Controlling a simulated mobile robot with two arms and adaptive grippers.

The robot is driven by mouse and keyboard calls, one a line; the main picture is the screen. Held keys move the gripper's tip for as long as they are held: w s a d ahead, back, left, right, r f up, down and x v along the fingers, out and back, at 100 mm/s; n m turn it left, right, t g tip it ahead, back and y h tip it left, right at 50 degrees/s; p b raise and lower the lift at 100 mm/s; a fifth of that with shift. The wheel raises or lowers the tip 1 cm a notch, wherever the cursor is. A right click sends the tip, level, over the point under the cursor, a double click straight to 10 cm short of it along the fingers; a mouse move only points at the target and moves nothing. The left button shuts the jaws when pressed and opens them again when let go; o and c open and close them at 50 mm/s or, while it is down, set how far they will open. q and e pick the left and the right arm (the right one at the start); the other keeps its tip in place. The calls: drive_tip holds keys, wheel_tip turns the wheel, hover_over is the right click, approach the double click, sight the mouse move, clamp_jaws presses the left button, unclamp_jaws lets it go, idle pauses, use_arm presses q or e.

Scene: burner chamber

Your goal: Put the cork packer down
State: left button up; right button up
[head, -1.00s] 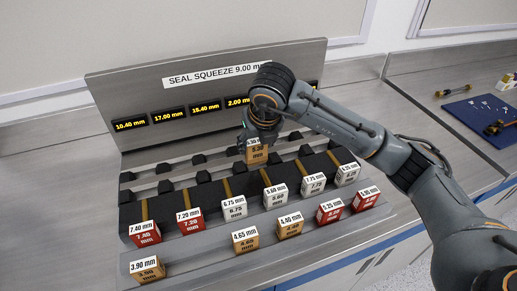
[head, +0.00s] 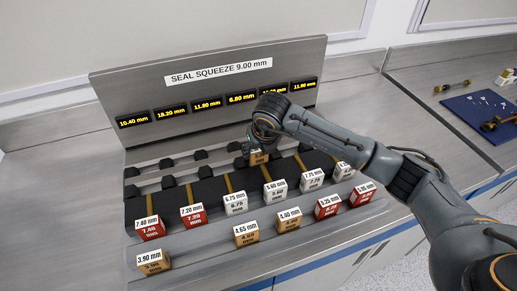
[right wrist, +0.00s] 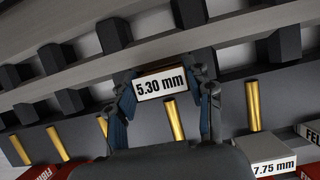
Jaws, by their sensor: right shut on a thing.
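The cork packer is a tan block (head: 258,158) with a white top label; the label reads 5.30 mm in the right wrist view (right wrist: 161,85). My right gripper (head: 260,148) is shut on it, with one finger on each side. It holds the block at the dark slotted rack (head: 208,190), between the gold rods and the rear rail. I cannot tell whether the block touches the rack. My left gripper is not in view.
White, red and tan labelled blocks stand along the front, including a red one (head: 149,229) and a tan one (head: 153,262). A panel (head: 215,82) with yellow readouts rises behind. A blue mat (head: 482,112) with small tools lies at right.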

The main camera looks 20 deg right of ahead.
drive_tip(key=o, duration=1.2)
drive_tip(key=shift+r+p, duration=0.25)
drive_tip(key=shift+p, duration=0.05)
drive_tip(key=shift+b+v, duration=1.3)
drive_tip(key=shift+v, duration=4.6)
